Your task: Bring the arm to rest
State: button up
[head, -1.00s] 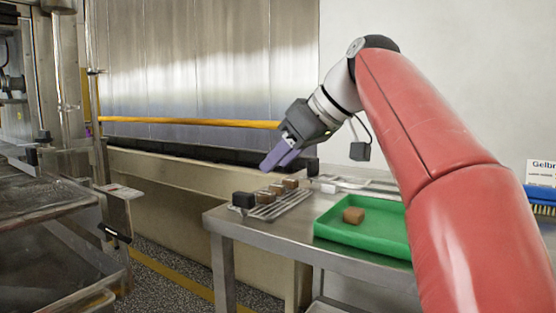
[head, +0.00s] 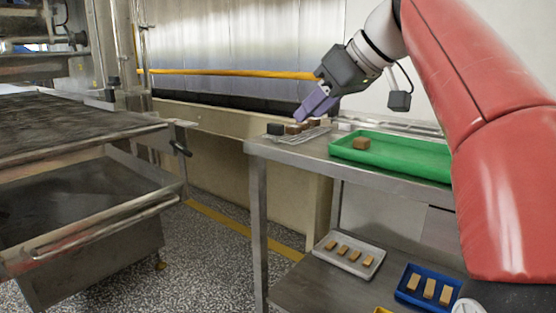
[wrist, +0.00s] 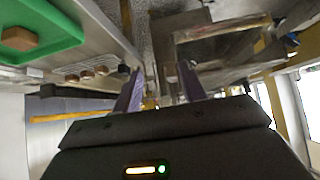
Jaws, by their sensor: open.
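My gripper (head: 316,103) hangs from my red arm at the upper right of the head view, above the left part of the steel table. In the wrist view its two purple fingers (wrist: 160,92) stand apart with nothing between them. A wire rack (head: 302,136) with several brown blocks (head: 294,129) and a dark block (head: 275,129) lies on the table near the gripper. A green tray (head: 420,163) with one brown block (head: 361,143) sits to the right; it also shows in the wrist view (wrist: 62,38).
The steel table (head: 290,156) has a lower shelf with a pale tray (head: 331,256) and a blue tray (head: 413,302), each holding brown pieces. A mesh conveyor machine (head: 70,125) stands at left. Speckled floor (head: 215,245) lies open between. A yellow rail (head: 230,72) runs behind.

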jog(key=s+d+f+m+h, duration=0.2)
jog(key=s+f, duration=0.5)
jog(key=f, duration=0.4)
jog(key=s+d+f+m+h, duration=0.2)
jog(key=s+d+f+m, duration=0.2)
jog(key=f, duration=0.7)
jog(key=s+d+f+m+h+p, duration=0.1)
jog(key=s+d+f+m+h, duration=0.1)
jog(key=s+f, duration=0.7)
notch_tip(320, 180, down, 3)
jog(key=shift+s+d+r+m+h, duration=0.25)
jog(key=shift+d+m+h, duration=0.2)
jog(key=shift+m, duration=0.65)
